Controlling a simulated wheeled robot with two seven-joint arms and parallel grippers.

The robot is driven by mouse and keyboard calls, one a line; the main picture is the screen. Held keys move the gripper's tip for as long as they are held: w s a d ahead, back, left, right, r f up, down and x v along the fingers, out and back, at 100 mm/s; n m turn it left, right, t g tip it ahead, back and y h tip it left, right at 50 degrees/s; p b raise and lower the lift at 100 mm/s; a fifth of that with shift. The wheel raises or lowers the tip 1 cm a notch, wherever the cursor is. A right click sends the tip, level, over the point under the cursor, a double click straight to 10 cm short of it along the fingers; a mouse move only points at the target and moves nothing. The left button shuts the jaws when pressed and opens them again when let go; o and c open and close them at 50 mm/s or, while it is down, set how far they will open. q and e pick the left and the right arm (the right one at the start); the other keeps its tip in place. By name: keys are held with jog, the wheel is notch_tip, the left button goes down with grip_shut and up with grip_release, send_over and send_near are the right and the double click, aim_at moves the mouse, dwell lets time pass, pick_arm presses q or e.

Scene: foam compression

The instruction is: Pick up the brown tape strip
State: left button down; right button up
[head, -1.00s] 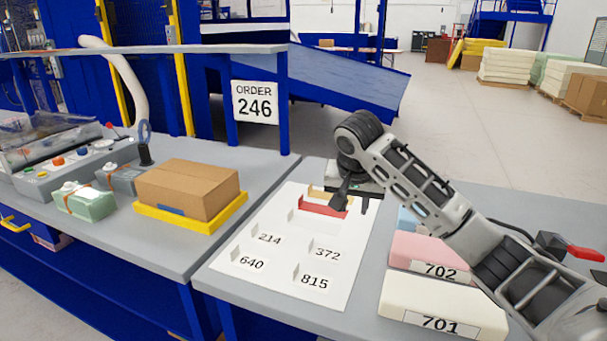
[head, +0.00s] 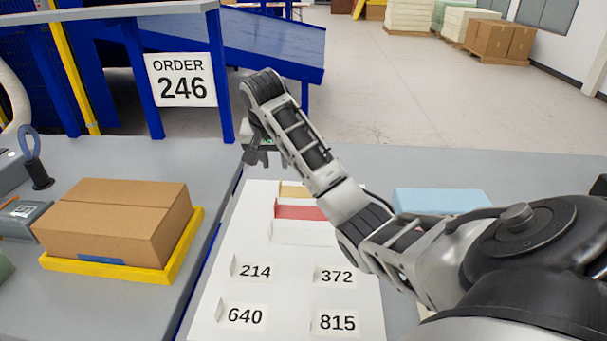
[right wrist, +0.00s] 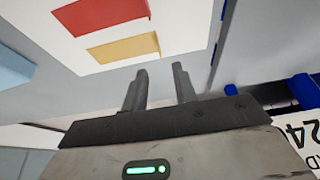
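A tan-brown strip (head: 294,190) lies at the far end of the white sheet, behind a red strip (head: 300,212). In the right wrist view the tan strip (right wrist: 123,48) looks yellowish and lies flat beyond my fingertips, with the red strip (right wrist: 98,14) past it. My right gripper (head: 257,156) is above the far left corner of the sheet, to the left of the tan strip. In the right wrist view its two fingers (right wrist: 160,70) are apart with nothing between them. My left gripper is not in view.
The white sheet (head: 215,300) carries labels 214, 372, 640 and 815. A cardboard box (head: 115,220) sits in a yellow tray (head: 185,252) to the left. A light blue block (head: 440,200) lies to the right, partly behind my right arm. The ORDER 246 sign (head: 181,80) hangs behind.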

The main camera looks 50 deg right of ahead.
aim_at(280, 184)
jog(key=x, duration=0.4)
jog(key=shift+d, duration=0.15)
jog(key=p+x, duration=0.1)
jog(key=x, duration=0.4)
jog(key=shift+f, duration=0.1)
grip_shut()
